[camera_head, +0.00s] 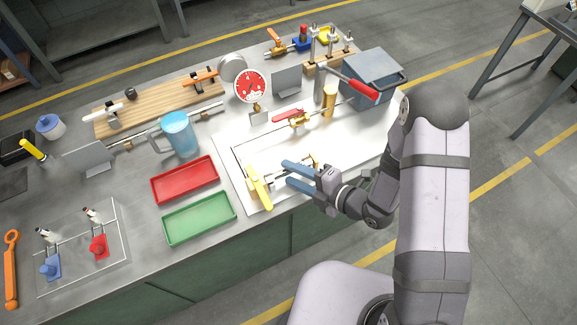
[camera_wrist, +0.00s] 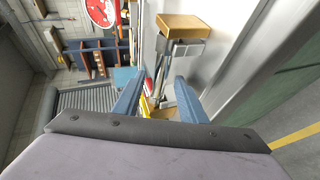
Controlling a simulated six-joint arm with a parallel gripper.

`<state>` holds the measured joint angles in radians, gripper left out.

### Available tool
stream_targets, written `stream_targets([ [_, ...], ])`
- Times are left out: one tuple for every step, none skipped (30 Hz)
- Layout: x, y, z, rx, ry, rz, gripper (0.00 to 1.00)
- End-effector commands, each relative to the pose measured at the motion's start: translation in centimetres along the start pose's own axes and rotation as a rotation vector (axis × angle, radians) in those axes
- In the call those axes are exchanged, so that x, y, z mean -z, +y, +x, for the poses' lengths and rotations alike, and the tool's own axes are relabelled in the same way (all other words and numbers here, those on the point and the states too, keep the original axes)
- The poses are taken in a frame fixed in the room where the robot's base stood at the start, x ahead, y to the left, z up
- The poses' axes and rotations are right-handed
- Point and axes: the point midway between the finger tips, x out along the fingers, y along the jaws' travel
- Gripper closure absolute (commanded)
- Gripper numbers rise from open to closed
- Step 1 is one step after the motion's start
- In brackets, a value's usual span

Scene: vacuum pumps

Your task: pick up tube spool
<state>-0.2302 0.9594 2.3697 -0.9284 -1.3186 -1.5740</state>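My gripper (camera_head: 292,177) is low over the front of the white work surface (camera_head: 355,160), with its blue fingers pointing left. In the wrist view, the fingers (camera_wrist: 160,97) are apart, with no held part visible between them. A yellow-handled metal part (camera_head: 258,187) stands just left of the fingertips in the head view. A small brass fitting (camera_head: 311,160) shows beside the far finger. A tan block on a silver stem (camera_wrist: 183,26) lies ahead in the wrist view. I cannot tell for sure which part is the tube spool.
A red tray (camera_head: 185,180) and a green tray (camera_head: 199,218) lie to the left. A blue jug (camera_head: 179,134), a red gauge (camera_head: 250,86) and a tan upright cylinder (camera_head: 330,99) stand behind. A grey bin (camera_head: 372,78) is at the back right.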

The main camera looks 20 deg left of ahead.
Motion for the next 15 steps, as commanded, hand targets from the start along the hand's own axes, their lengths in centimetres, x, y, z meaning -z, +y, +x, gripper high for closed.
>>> stream_targets([
  [0.04, 0.05, 0.22, 0.0, 0.001, 0.0, 0.62],
  [0.02, 0.02, 0.29, 0.0, 0.0, 0.0, 0.62],
  [0.01, -0.01, 0.34, 0.0, 0.0, 0.0, 0.62],
  [-0.01, -0.03, 0.35, 0.0, 0.0, 0.0, 0.62],
  [-0.02, -0.04, 0.36, -0.001, 0.0, 0.0, 0.62],
  [-0.02, -0.04, 0.35, -0.001, -0.001, 0.0, 0.62],
  [-0.02, -0.05, 0.34, 0.0, -0.001, 0.0, 0.62],
  [-0.02, -0.05, 0.34, 0.0, -0.001, 0.0, 0.62],
  [-0.02, -0.05, 0.34, 0.0, -0.001, 0.0, 0.67],
  [-0.02, -0.04, 0.33, 0.0, -0.001, 0.0, 0.74],
  [-0.02, -0.04, 0.33, 0.0, -0.001, 0.0, 0.81],
  [-0.02, -0.04, 0.33, 0.0, -0.001, 0.0, 0.91],
  [-0.02, -0.04, 0.32, 0.0, -0.001, 0.0, 0.98],
  [-0.02, -0.04, 0.32, 0.0, 0.0, 0.0, 1.0],
  [-0.02, -0.04, 0.32, 0.0, 0.0, 0.0, 1.0],
])
